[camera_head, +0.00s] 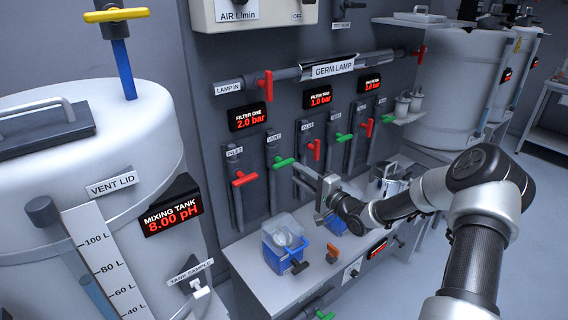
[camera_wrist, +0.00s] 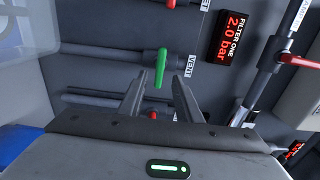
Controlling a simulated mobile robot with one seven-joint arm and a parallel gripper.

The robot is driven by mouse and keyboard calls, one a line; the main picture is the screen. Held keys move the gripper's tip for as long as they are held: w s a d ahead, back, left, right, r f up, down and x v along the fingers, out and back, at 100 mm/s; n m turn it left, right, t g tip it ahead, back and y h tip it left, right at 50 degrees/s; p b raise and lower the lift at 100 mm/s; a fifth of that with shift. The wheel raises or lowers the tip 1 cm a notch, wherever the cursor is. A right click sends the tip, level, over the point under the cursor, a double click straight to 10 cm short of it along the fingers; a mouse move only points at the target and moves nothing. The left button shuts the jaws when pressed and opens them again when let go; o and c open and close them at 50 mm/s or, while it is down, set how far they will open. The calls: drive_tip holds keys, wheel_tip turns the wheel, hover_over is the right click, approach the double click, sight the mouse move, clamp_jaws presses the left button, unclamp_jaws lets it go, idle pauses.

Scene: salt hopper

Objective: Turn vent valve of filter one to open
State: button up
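The vent valve of filter one has a green handle (camera_head: 282,162) that lies across its upright grey pipe, under the VENT label (camera_head: 274,138). In the wrist view the green handle (camera_wrist: 161,66) appears between and just beyond the fingertips. My gripper (camera_head: 298,170) reaches in from the right, close to the handle. In the wrist view my gripper (camera_wrist: 160,78) is open, with one finger to each side of the handle. Contact cannot be made out. The filter one display (camera_head: 248,117) above reads 2.0 bar.
The red-handled inlet valve (camera_head: 244,178) is left of the vent valve. Another red handle (camera_head: 315,149) is close on the right. A bench (camera_head: 258,286) below holds a blue container (camera_head: 284,252). The mixing tank (camera_head: 130,150) fills the left side.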

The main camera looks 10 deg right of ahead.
sight(286, 165)
drive_tip(key=x, duration=0.8)
drive_tip(key=shift+w+a+p, duration=0.1)
drive_tip(key=shift+w+p, duration=0.2)
drive_tip(key=shift+p, duration=0.1)
clamp_jaws()
